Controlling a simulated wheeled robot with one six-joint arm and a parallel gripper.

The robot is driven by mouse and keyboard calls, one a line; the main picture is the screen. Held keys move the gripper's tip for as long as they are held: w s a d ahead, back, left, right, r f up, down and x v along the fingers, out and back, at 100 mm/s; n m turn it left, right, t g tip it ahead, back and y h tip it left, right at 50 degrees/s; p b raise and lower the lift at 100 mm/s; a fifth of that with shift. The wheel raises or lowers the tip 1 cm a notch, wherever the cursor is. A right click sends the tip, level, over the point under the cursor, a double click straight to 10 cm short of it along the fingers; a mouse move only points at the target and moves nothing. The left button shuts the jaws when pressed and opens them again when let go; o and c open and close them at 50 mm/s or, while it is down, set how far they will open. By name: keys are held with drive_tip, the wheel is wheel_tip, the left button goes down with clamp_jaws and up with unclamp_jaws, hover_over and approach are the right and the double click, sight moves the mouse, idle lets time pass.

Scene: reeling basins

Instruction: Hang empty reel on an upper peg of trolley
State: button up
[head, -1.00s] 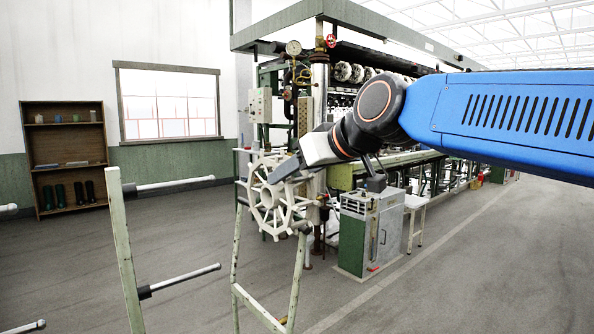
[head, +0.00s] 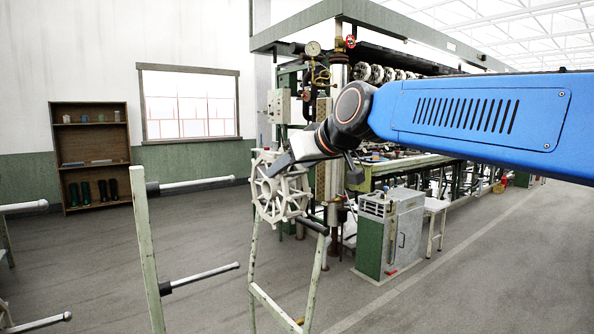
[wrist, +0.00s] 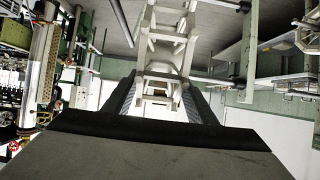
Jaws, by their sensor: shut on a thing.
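The empty reel (head: 293,204) is a pale, spoked, many-sided wheel held up in the air right of the trolley in the head view. My gripper (head: 278,168) is shut on it near its upper edge. In the wrist view the reel (wrist: 164,50) extends away between the dark fingers of my gripper (wrist: 160,98); the exact grip contact is hard to see. The trolley's pale green post (head: 148,262) stands at left. An upper peg (head: 195,183) and a lower peg (head: 205,276) stick out rightward from it, both bare. The reel is apart from the upper peg's tip.
A pale green leg frame (head: 256,292) stands beneath the reel. Behind is the reeling machine (head: 330,120) with a grey-green cabinet (head: 390,240). A wooden shelf (head: 92,155) stands at the far wall. Floor around the trolley is mostly clear.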

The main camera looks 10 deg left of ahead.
drive_tip(key=shift+w+a, duration=1.65)
drive_tip(key=shift+a, duration=0.3)
drive_tip(key=shift+w+a, duration=1.65)
drive_tip(key=shift+a, duration=0.25)
drive_tip(key=shift+w+a, duration=1.65)
drive_tip(key=shift+a, duration=0.3)
drive_tip(key=shift+s, duration=0.2)
drive_tip(key=shift+s+a, duration=1.75)
drive_tip(key=shift+s, duration=0.25)
drive_tip(key=s+a, duration=0.9)
drive_tip(key=s, duration=0.1)
drive_tip(key=shift+s, duration=0.3)
drive_tip(key=shift+s+a, duration=0.15)
drive_tip(key=shift+a, duration=0.05)
drive_tip(key=shift+s+a, duration=0.3)
drive_tip(key=shift+s, duration=0.05)
drive_tip(key=shift+f, duration=0.15)
